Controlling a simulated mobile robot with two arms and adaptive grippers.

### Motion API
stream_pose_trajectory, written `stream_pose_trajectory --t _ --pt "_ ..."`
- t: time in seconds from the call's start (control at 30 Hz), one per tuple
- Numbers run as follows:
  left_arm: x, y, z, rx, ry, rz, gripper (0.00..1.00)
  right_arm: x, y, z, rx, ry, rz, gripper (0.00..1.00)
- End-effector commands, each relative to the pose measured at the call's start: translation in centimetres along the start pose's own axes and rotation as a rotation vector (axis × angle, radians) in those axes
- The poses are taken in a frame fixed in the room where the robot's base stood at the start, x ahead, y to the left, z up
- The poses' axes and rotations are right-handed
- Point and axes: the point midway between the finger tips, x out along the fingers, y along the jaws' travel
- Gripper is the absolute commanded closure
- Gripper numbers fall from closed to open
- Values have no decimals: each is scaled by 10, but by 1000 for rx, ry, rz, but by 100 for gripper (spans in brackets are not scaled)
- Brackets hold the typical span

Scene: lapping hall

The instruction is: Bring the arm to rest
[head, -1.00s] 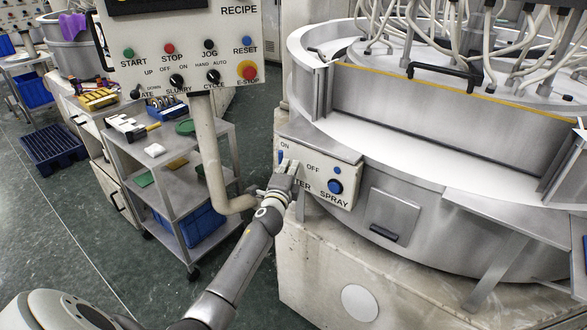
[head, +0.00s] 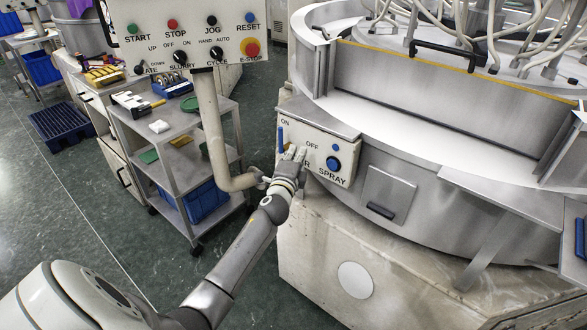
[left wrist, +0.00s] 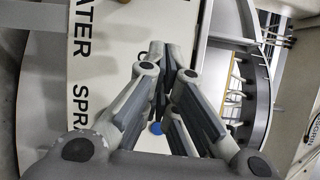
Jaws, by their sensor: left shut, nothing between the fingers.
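My left gripper (head: 294,154) is shut and empty. It is in front of the white switch box (head: 345,178) on the machine's side, and covers part of the lettering there. In the head view the blue knob (head: 333,163) is right of the fingertips, and a blue lever (head: 280,137) shows at the box's left end. In the left wrist view the closed fingers (left wrist: 168,55) lie over the white panel (left wrist: 112,50), with the blue knob (left wrist: 156,128) partly hidden behind them. I cannot tell whether the fingertips touch the box. My right gripper is not in view.
A control panel (head: 198,20) hangs on a bent pipe (head: 209,120) left of the gripper. A grey trolley (head: 185,160) with blue bins stands further left. The big round lapping machine (head: 440,120) fills the right. Open green floor (head: 80,220) lies at left.

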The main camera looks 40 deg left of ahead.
Motion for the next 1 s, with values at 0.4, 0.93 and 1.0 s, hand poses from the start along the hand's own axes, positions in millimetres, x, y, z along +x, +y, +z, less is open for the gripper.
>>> stream_pose_trajectory --t 0.4,0.93,1.0 --pt "-58 0 -2 0 4 0 100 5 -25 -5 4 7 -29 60" --pt "-74 56 -10 -67 22 111 100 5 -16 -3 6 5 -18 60" --pt "-84 101 -17 -122 32 200 100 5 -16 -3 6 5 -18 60"
